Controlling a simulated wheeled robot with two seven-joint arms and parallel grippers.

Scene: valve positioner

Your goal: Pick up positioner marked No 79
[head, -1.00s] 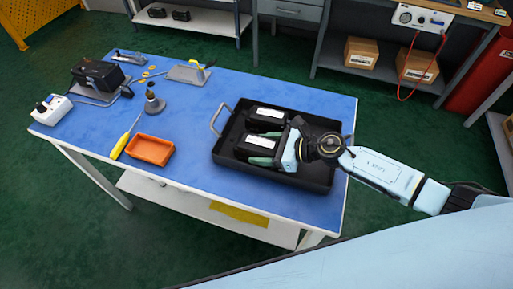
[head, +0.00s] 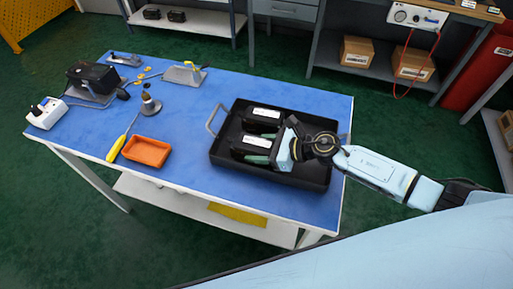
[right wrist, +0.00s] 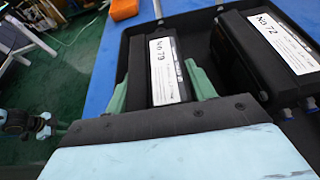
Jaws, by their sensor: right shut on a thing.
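The positioner marked No 79 (right wrist: 168,68) is a black box with a white label, in the right wrist view. In the head view it is the nearer box (head: 241,147) in the black tray (head: 298,181). My right gripper (head: 257,150) is shut on it, with one green finger along each side; the fingers also show in the right wrist view (right wrist: 160,85). The box still appears to be down in the tray; its underside is hidden. A second positioner, marked No 72 (right wrist: 268,45), stands beside it, farther back in the head view (head: 262,115).
The tray's walls and metal handle (head: 212,119) surround the boxes on the blue table (head: 185,175). An orange bin (head: 147,151), a yellow-handled screwdriver (head: 117,149) and a black device (head: 92,77) are to the left. The table between bin and tray is clear.

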